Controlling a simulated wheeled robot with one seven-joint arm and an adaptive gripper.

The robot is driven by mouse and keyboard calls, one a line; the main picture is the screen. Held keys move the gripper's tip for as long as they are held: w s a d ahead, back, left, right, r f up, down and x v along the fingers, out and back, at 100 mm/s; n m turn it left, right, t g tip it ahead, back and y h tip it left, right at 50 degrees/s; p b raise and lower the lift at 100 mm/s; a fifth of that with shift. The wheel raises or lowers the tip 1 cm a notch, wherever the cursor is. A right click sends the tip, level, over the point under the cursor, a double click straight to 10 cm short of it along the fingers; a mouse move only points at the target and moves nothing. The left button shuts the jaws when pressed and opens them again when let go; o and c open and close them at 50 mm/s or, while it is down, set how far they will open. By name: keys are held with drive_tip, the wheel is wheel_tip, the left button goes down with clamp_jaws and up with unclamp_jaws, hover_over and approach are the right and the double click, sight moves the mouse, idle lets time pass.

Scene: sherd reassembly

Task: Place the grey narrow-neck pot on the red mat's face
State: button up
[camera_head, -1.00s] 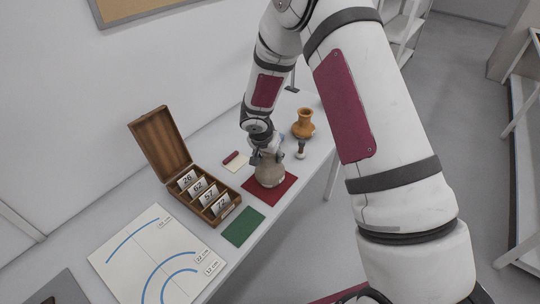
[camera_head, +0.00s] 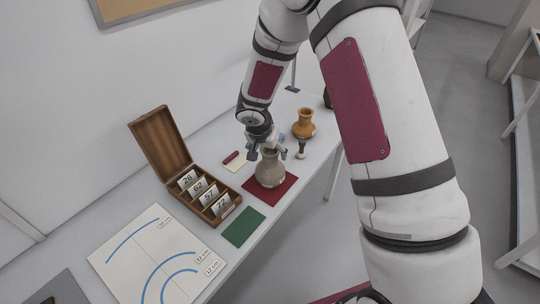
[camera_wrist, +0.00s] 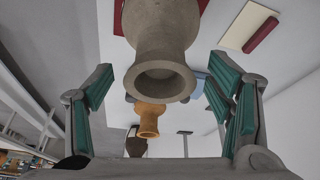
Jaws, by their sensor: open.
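The grey narrow-neck pot (camera_head: 270,172) stands upright on the red mat (camera_head: 287,188). In the wrist view the grey pot (camera_wrist: 161,62) shows its round mouth between the fingers, apart from both pads. My gripper (camera_head: 267,146) is open just above and behind the pot's neck and holds nothing. Its two green-padded fingers (camera_wrist: 163,104) are spread wide. The part of the mat under the pot is hidden.
An orange pot (camera_head: 304,123) stands behind, near a small brush-like object (camera_head: 301,150). A wooden box with number cards (camera_head: 222,209) and a green mat (camera_head: 243,227) are close by. A chart sheet (camera_head: 130,262) lies in front. A cream pad (camera_head: 233,166) lies left of my gripper.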

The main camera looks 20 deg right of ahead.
drive_tip(key=s+d+r+n, duration=0.1)
drive_tip(key=s+d+r, duration=0.1)
drive_tip(key=s+r, duration=0.75)
drive_tip(key=s+d+r+n, duration=0.15)
drive_tip(key=s+r, duration=0.35)
drive_tip(key=r, duration=1)
drive_tip(key=s+a+r+n+t+y, duration=0.1)
drive_tip(key=s+r+n, duration=0.1)
drive_tip(key=s, duration=0.7)
drive_tip(key=s+a+r+n+y, duration=0.1)
drive_tip(key=s+r+n, duration=0.2)
drive_tip(key=s, duration=0.6)
drive_tip(key=shift+a+r+t+y, duration=0.2)
drive_tip(key=shift+r+t+y, duration=0.2)
drive_tip(key=shift+r, duration=0.15)
